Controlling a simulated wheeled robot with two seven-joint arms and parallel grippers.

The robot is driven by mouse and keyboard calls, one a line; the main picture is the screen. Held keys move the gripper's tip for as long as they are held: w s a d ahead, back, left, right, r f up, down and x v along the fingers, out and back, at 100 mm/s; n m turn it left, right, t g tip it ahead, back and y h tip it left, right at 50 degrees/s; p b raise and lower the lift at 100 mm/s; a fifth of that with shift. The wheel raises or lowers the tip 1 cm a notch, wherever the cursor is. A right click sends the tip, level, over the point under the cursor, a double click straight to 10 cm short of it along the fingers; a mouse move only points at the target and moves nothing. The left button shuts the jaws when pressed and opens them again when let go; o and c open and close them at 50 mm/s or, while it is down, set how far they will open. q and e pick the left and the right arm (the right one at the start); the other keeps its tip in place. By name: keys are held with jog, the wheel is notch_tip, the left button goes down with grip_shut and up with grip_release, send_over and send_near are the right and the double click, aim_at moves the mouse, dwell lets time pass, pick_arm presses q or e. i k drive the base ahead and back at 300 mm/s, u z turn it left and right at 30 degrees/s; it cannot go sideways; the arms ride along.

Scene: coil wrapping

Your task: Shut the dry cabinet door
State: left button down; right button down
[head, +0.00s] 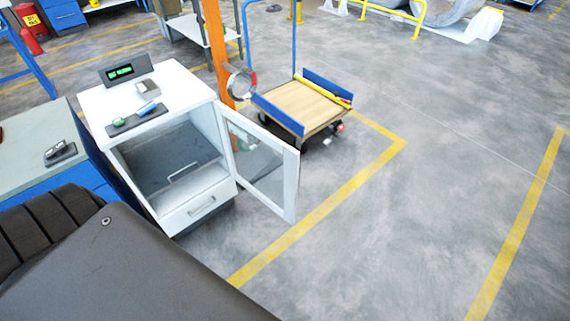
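The dry cabinet (172,215) is a white unit left of centre in the head view, with a drawer (197,208) at its bottom. Its door (262,165), a white frame around a clear pane, is hinged on the cabinet's right side and stands wide open, out toward the front right. The inside of the cabinet shows as grey and looks empty, apart from a pale handle-like bar low at the front. Neither of my grippers shows in the head view. A dark part of my own body covers the lower left corner.
On the cabinet top are a display (125,70) and a dark tray (137,120) with small items. A blue bench (50,140) stands close on the left. A wooden-decked cart (303,106) and an orange post (217,50) stand behind the door. The floor (420,220) at right is clear.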

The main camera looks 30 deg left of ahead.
aim_at(292, 165)
jog(key=z, duration=0.25)
jog(key=i, duration=2.75)
jog(key=u, duration=3.8)
jog(key=i, duration=0.5)
jog(key=u, duration=1.3)
jog(key=k, duration=0.25)
jog(key=u, duration=0.1)
